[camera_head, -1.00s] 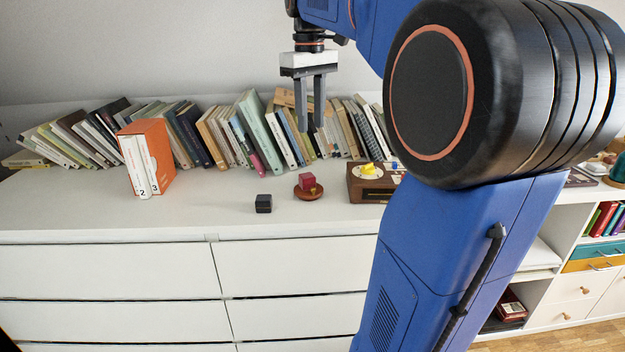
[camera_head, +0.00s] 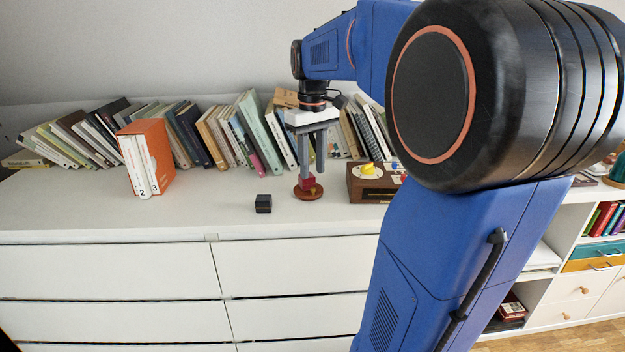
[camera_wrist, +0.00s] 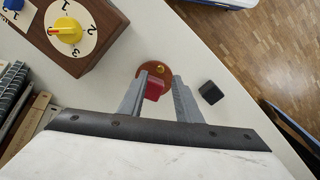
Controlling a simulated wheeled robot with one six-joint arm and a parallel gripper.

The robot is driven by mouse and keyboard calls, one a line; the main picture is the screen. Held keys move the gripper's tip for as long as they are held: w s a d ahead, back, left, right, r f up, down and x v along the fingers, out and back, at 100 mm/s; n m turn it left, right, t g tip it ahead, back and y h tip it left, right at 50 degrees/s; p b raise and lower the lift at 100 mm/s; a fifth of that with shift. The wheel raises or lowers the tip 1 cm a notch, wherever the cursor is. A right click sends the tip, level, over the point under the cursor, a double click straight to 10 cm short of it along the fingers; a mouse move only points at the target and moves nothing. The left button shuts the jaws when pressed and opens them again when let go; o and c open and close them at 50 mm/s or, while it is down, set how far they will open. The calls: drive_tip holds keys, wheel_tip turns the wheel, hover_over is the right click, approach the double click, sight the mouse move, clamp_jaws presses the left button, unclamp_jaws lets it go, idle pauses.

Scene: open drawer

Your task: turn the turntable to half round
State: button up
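The turntable (camera_head: 308,195) is a small round reddish-brown disc on the white dresser top. My gripper (camera_head: 312,172) points down over the turntable, open and empty. In the wrist view its two fingers (camera_wrist: 158,82) stand apart on either side of the red block (camera_wrist: 154,89), with the disc (camera_wrist: 152,70) beyond. I cannot tell whether either finger touches the block. In the head view the fingers partly hide the block.
A small black cube (camera_head: 263,204) lies left of the turntable. A wooden box (camera_head: 370,190) with a yellow dial knob (camera_head: 369,168) stands close on the right. Leaning books (camera_head: 190,135) and an orange book box (camera_head: 158,155) line the back. The front left dresser top is clear.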

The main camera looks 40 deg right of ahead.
sight(313, 187)
drive_tip(key=shift+f, duration=2.2)
clamp_jaws()
